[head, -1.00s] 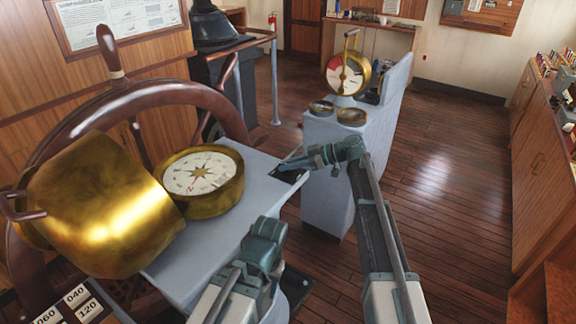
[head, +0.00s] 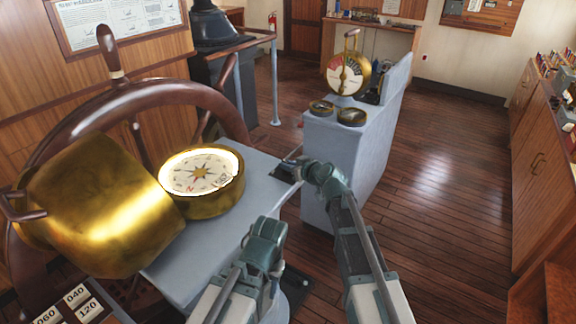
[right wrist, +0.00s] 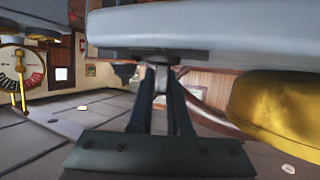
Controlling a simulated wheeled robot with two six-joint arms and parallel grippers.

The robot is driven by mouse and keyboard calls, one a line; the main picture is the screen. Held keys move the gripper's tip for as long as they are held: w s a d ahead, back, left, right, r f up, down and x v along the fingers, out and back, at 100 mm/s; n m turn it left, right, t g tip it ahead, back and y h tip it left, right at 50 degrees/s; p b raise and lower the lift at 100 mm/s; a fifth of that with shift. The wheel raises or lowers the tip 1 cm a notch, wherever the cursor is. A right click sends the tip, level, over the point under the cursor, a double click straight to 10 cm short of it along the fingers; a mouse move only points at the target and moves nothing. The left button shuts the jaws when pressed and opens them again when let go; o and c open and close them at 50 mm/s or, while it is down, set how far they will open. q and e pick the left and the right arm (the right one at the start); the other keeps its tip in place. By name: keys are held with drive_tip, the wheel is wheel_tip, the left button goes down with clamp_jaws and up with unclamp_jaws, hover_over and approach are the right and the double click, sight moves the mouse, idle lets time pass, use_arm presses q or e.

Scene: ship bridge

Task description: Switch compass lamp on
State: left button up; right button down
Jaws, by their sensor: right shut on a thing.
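The round brass compass (head: 201,180) sits on the grey pedestal (head: 190,245) behind the wheel, its white card and inner rim glowing brightly. A small dark switch plate (head: 284,171) is at the pedestal's right edge. My right gripper (head: 295,166) reaches it from the right. In the right wrist view, the fingers of my right gripper (right wrist: 160,78) are shut on a small lamp switch under a dark plate (right wrist: 152,55) on the grey pedestal. The fingers hide most of the switch.
A large brass hood (head: 100,210) stands left of the compass, in front of the wooden ship's wheel (head: 150,97). A grey console (head: 340,150) with a brass telegraph (head: 348,74) stands just beyond my right arm. Wooden floor (head: 450,170) is clear at right.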

drive_tip(key=shift+s+m+t+h, duration=0.1)
drive_tip(key=shift+m+t+h, duration=0.3)
drive_tip(key=shift+m+h, duration=0.5)
drive_tip(key=shift+h, duration=0.1)
drive_tip(key=c, duration=0.9)
unclamp_jaws()
drive_tip(key=shift+o, duration=0.2)
drive_tip(key=p+v, duration=0.5)
drive_tip(key=v, duration=0.8)
drive_tip(key=shift+s+d, duration=0.25)
drive_tip(key=shift+s, duration=0.1)
